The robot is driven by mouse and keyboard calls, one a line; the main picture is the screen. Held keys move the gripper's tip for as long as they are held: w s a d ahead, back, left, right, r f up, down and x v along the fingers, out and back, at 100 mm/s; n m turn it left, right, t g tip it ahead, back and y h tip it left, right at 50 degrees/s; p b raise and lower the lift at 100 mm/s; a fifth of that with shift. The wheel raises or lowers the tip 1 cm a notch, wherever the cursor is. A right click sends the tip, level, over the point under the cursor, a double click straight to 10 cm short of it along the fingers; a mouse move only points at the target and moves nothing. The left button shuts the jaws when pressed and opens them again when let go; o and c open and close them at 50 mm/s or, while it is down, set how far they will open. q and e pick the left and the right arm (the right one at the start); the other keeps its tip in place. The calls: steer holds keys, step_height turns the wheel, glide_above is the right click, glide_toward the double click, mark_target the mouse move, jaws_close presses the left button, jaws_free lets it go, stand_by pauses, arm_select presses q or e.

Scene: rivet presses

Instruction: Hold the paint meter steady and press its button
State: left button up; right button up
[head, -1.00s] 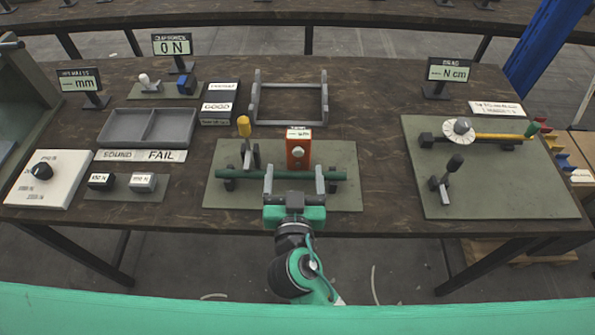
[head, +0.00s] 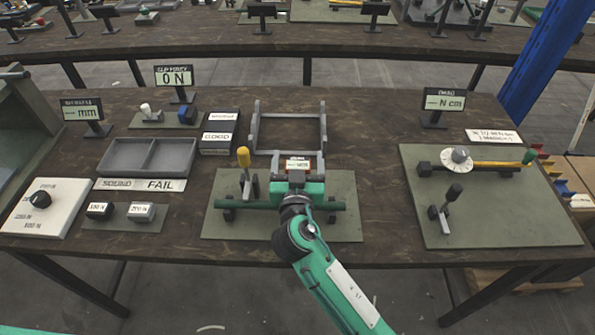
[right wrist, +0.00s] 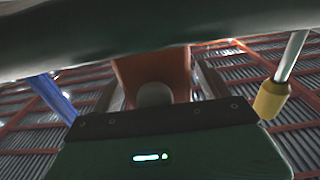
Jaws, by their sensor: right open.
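The orange paint meter (head: 299,164) stands on the middle green mat; only its upper part with the small display shows past my gripper. My right gripper (head: 299,159) is open, with one finger on each side of the meter. I cannot tell whether the fingers touch it. In the right wrist view the meter's orange body (right wrist: 165,62) shows between the two fingers, with its pale round button (right wrist: 155,94) facing the gripper's palm. The button is hidden in the head view. My left gripper is not in view.
A dark green bar (head: 325,205) crosses the mat (head: 345,226) in front of the meter, below my right arm. A grey frame (head: 325,130) lies behind. A second fixture mat (head: 500,220) is at the right.

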steer(key=shift+w, duration=0.2)
steer(key=c, duration=1)
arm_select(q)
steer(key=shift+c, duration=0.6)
arm_select(e)
steer(key=shift+c, duration=0.7)
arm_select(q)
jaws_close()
